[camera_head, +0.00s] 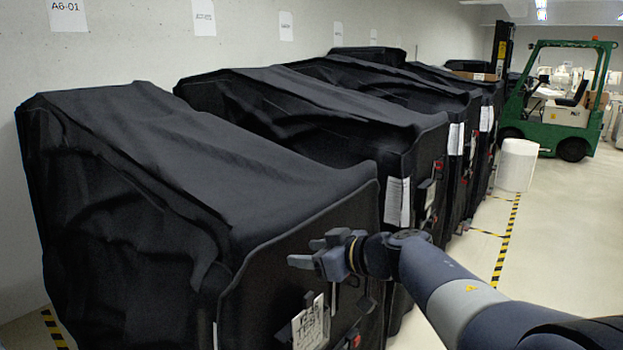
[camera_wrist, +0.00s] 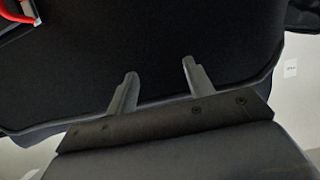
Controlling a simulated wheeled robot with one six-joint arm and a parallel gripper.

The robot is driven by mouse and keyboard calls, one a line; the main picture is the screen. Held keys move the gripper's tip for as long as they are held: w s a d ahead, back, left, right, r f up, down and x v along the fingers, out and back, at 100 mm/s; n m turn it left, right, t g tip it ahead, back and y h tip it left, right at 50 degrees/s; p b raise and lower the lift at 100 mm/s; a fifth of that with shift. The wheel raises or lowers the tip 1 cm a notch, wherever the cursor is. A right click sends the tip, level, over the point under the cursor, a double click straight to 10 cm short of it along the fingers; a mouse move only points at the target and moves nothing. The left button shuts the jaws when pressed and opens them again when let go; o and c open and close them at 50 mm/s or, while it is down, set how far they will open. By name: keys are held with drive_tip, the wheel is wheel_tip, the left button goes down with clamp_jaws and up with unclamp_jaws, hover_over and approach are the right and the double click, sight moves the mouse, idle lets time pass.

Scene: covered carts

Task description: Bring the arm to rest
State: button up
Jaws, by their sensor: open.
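My arm reaches in from the lower right in the head view, and my gripper (camera_head: 303,252) is at its end, pointing left. It appears in front of the end face of the nearest black covered cart (camera_head: 290,262), above a white label (camera_head: 309,324). In the wrist view, the two grey fingers of my gripper (camera_wrist: 158,85) stand apart with nothing between them. The dark cover of a cart (camera_wrist: 160,45) fills the space beyond the fingertips. I cannot tell how large the gap to the cover is.
More covered carts (camera_head: 330,110) stand in a row along the wall. A white cylindrical bin (camera_head: 516,165) and a green forklift (camera_head: 566,100) are farther back. The pale floor aisle (camera_head: 570,215) at right is open, with yellow-black tape (camera_head: 507,240) along it.

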drive_tip(key=shift+r+p, duration=1.1)
drive_tip(key=shift+p, duration=0.2)
